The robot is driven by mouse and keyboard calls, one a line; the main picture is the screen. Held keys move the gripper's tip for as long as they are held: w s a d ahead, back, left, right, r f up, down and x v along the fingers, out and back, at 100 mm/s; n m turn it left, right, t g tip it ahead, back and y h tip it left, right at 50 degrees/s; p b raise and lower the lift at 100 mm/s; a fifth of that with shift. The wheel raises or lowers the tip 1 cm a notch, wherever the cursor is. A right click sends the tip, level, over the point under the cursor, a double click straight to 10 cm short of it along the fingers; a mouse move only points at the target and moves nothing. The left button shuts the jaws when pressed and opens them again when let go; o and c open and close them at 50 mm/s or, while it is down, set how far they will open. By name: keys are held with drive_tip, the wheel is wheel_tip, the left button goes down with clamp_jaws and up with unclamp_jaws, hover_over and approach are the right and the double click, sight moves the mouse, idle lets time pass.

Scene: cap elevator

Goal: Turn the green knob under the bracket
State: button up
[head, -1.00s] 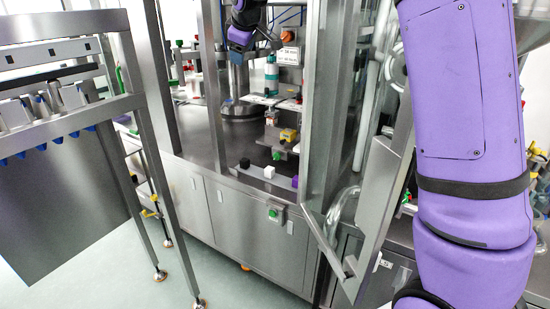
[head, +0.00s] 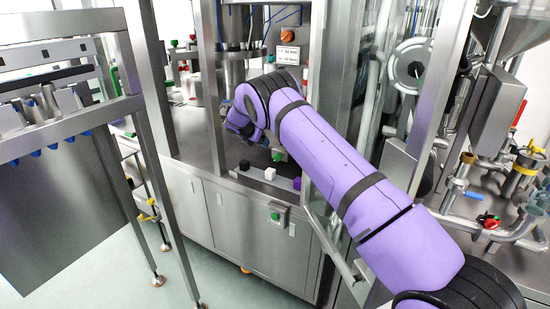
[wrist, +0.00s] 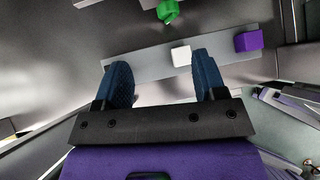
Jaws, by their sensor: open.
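The green knob (head: 278,156) shows in the head view just below and right of my gripper, low in the machine bay. It also shows in the wrist view (wrist: 168,11), at the top edge, beyond my fingertips and not between them. The bracket above it is mostly hidden by my arm in the head view and cut off in the wrist view. My gripper (head: 241,126) is inside the bay, left of and above the knob. In the wrist view my gripper (wrist: 161,60) has its two blue fingers spread apart with nothing held between them.
A grey strip (wrist: 150,58) along the counter's front edge carries a white block (wrist: 181,56) and a purple block (wrist: 248,41). A second green button (head: 276,217) is on the cabinet front. Steel posts (head: 211,90) frame the bay.

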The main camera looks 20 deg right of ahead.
drive_tip(key=n+h, duration=0.1)
drive_tip(key=n, duration=0.1)
approach(276, 157)
drive_tip(key=x, duration=0.9)
drive_tip(key=shift+w+d+f, duration=0.1)
drive_tip(key=shift+w+f, duration=0.05)
drive_tip(key=shift+f, duration=0.25)
drive_tip(key=c, duration=0.9)
